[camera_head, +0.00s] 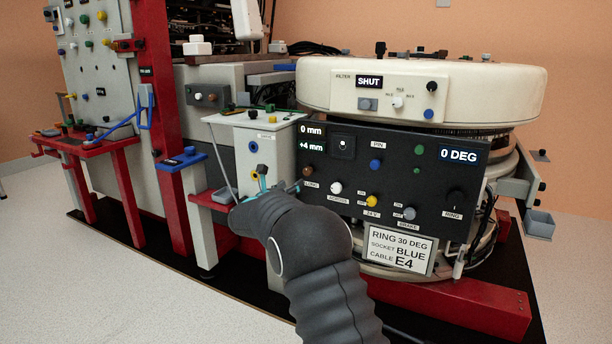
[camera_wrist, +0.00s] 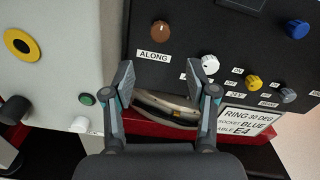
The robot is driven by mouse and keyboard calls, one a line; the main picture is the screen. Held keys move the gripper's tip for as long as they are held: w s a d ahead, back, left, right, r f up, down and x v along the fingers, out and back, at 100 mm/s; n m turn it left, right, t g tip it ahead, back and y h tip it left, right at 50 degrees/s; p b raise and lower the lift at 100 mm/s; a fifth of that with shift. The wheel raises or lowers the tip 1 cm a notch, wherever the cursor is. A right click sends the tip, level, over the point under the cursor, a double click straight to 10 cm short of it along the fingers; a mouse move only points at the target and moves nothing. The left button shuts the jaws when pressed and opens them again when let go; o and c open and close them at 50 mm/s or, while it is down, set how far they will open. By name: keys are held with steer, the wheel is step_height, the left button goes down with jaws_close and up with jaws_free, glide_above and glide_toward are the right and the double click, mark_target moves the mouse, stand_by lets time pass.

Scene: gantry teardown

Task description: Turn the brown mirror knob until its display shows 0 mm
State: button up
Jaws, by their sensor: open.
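The brown knob (camera_head: 307,171) is on the left of the black control panel, above a label; in the wrist view the brown knob (camera_wrist: 160,29) has the label ALONG under it. Two small displays stand above it: the upper display (camera_head: 311,131) reads 0 mm and the lower display (camera_head: 311,147) reads +4 mm. I cannot tell which belongs to the brown knob. My gripper (camera_wrist: 167,82) is open and empty, its fingertips apart and below the brown knob in the wrist view.
A white knob (camera_wrist: 210,64) is close to my right fingertip in the wrist view. The yellow knob (camera_head: 372,201), grey knob (camera_head: 409,213) and blue knob (camera_head: 376,163) share the panel. A pale box (camera_head: 270,141) stands left of it. A sign (camera_head: 398,249) hangs below.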

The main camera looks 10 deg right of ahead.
mark_target(306, 173)
steer(key=x, duration=1.1)
steer(key=shift+p, duration=0.35)
jaws_close()
